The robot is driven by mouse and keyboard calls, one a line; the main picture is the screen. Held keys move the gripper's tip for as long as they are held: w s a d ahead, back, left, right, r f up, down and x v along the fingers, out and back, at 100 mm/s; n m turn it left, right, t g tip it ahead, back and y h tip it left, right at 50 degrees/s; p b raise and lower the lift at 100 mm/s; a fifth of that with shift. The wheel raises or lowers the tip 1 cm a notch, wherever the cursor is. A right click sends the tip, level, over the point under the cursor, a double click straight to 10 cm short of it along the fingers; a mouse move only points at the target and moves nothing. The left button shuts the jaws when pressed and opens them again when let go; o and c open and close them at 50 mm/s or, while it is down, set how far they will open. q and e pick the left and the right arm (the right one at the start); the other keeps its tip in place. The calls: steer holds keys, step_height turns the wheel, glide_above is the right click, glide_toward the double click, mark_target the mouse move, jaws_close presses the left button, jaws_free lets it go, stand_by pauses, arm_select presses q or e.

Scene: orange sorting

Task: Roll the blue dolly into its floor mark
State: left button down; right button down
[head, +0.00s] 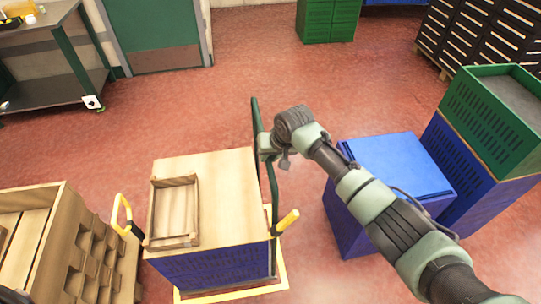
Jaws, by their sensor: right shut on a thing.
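The blue dolly (215,267) stands at the lower centre, with blue slatted sides, a wooden top and a tall dark green push handle (256,118) on its right side. A yellow floor mark (240,293) shows as a border along its near and right edges; the far and left sides of the mark are hidden by the dolly. My right gripper (266,147) is shut on the upright green handle, with my arm reaching in from the lower right. My left gripper is not in view.
A small wooden tray (173,240) lies on the dolly's top. Wooden crates (85,250) stand close on the left. Blue crates (345,215) and a green crate (468,110) stand on the right. A workbench (50,70) is at upper left. Red floor beyond the dolly is clear.

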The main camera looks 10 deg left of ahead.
steer(key=c, duration=1.4)
jaws_free()
steer(key=shift+s+a+r, duration=0.1)
steer(key=shift+a, duration=0.15)
steer(key=shift+o, duration=0.5)
steer(key=shift+a, duration=0.1)
steer(key=shift+d+r, duration=0.3)
steer(key=shift+r, duration=0.1)
steer(key=b+v, duration=0.1)
steer(key=v, duration=0.5)
steer(key=shift+s+r, duration=0.25)
steer(key=shift+r, duration=0.15)
